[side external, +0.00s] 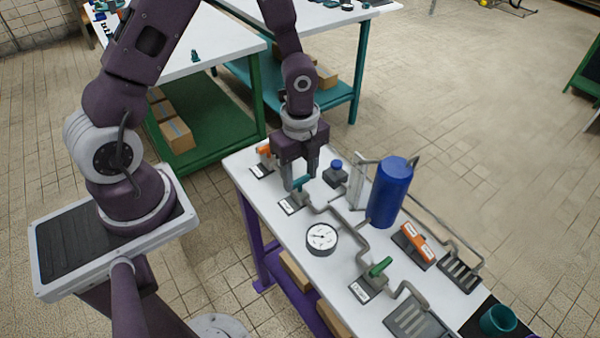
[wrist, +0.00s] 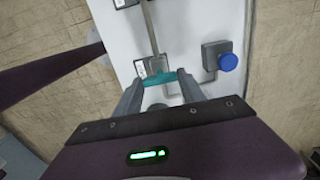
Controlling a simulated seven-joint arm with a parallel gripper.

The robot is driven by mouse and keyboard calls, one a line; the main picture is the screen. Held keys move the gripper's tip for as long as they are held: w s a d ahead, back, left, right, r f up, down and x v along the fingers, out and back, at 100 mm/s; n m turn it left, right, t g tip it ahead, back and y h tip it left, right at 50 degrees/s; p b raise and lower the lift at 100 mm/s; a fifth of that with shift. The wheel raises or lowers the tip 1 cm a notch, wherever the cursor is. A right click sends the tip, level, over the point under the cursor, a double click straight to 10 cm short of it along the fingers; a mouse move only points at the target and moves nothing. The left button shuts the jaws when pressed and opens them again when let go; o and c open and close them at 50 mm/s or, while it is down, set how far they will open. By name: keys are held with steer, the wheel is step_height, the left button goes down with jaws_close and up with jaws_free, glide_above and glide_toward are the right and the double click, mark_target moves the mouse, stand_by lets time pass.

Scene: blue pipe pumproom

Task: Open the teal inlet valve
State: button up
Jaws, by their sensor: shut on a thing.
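The teal inlet valve handle (side external: 301,183) sits on a pipe fitting near the far left part of the white table. It also shows in the wrist view (wrist: 160,79), lying crosswise between my fingertips. My gripper (side external: 299,180) points down from above, its fingers shut on the teal handle. In the wrist view my gripper (wrist: 159,82) has one finger at each end of the handle. A small label plate (side external: 290,205) lies beside the valve. The lower part of the valve is partly hidden by the fingers in the side view.
A blue knob (side external: 336,164) on a grey box stands just right of my gripper. An orange-handled valve (side external: 265,151) is behind left. A round gauge (side external: 321,238), a blue tank (side external: 390,191), a green-handled valve (side external: 379,267) and an orange block (side external: 417,241) stand along the table, with pipes between.

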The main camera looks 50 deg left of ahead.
steer(key=shift+n, duration=0.3)
steer(key=n, duration=0.3)
steer(key=shift+n, duration=0.4)
steer(key=n, duration=0.4)
steer(key=shift+n, duration=0.3)
steer(key=n, duration=0.4)
steer(key=shift+n, duration=2.5)
steer(key=o, duration=1.3)
steer(key=shift+o, duration=0.2)
